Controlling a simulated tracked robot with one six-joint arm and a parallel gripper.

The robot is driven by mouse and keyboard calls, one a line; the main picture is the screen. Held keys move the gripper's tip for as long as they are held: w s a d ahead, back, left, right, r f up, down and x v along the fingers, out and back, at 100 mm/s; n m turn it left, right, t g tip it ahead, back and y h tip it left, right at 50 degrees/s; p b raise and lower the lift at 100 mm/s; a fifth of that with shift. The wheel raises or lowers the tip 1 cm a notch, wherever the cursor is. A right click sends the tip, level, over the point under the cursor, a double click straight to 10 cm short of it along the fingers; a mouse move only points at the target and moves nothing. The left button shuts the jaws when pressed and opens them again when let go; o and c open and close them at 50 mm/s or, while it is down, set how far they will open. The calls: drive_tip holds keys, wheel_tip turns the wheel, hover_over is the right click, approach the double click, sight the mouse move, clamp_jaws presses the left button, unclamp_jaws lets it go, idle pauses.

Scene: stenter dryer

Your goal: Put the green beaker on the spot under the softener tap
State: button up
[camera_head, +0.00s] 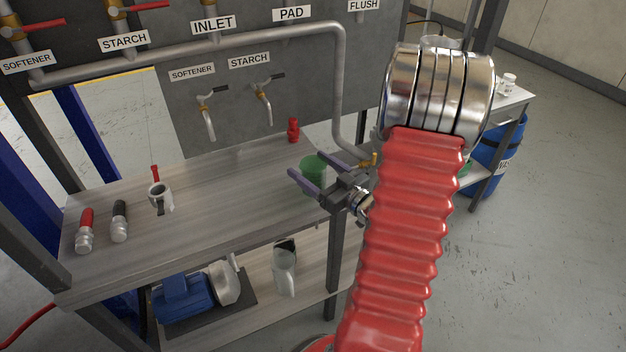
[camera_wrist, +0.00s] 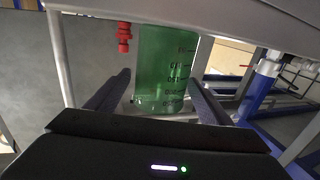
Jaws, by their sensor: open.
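The green beaker (camera_head: 312,178) stands at the right end of the grey worktop in the head view. My gripper (camera_head: 306,168) is open with one finger on each side of it; the near finger and wrist hide part of it. The softener tap (camera_head: 208,110) hangs on the grey panel to the left, under a SOFTENER label. The starch tap (camera_head: 265,100) is right of it.
A red fitting (camera_head: 293,130) stands behind the beaker. The worktop's middle (camera_head: 225,195) is clear. A blue pump (camera_head: 185,298) and a metal jug (camera_head: 285,270) are below.

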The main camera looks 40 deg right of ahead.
sight(306, 162)
drive_tip(key=shift+w+r, duration=0.1)
drive_tip(key=shift+w, duration=1.65)
drive_tip(key=shift+c, duration=0.4)
drive_tip(key=c, duration=1.2)
drive_tip(key=shift+o, duration=0.2)
drive_tip(key=shift+r, duration=0.1)
wheel_tip(306, 162, up, 10)
drive_tip(key=shift+s, duration=0.2)
